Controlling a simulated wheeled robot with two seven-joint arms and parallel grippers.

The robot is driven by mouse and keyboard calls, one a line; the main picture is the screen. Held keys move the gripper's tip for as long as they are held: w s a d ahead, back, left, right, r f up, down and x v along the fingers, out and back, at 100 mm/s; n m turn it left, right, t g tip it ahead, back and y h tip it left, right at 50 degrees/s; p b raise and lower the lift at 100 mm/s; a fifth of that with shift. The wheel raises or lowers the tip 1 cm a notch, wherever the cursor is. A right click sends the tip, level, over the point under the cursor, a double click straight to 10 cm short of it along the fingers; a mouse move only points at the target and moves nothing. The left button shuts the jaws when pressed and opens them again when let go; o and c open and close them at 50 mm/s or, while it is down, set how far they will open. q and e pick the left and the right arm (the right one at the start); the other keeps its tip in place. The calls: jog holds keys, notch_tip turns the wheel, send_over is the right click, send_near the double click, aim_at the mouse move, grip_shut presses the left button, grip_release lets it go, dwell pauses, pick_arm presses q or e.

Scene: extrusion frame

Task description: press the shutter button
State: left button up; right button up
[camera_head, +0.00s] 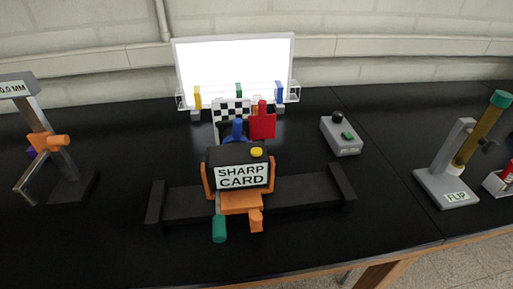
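A dark camera-like body (222,157) with a white "SHARP CARD" label (242,177) stands in the middle of the table, on a black rail. A round yellow button (256,152) sits on its top right. A grey box (341,145) to the right has a green button (348,135) and a black knob (338,117). No label shows which of these buttons is the shutter button. Neither of my grippers is in view.
The black rail (300,196) has raised ends. Behind the body are a checkered card (226,108), a red piece (263,123) and a lit white panel (235,62). A grey "FLIP" stand (445,190) is at right, a grey post (40,120) at left.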

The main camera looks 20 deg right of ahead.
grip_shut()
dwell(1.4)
